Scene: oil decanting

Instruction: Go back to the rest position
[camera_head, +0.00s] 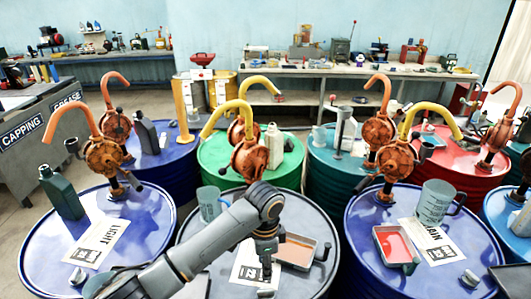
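My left arm comes in from the bottom left and bends down over the middle front drum (315,225). My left gripper (266,268) points down over the printed label sheet (247,262) on that drum, beside a shallow tray (297,251) with brownish liquid. The fingers are small and dark, so I cannot tell whether they are open or shut. I see nothing clearly held. A blue-grey jug (210,204) stands to the left of my arm on the same drum. My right gripper is not in view.
The left blue drum (150,235) carries a dark green bottle (61,192). The right blue drum (375,262) carries a measuring jug (434,203) and a tray with red liquid (395,244). Orange and yellow hand pumps (250,158) rise from the drums. A workbench (350,71) lines the back wall.

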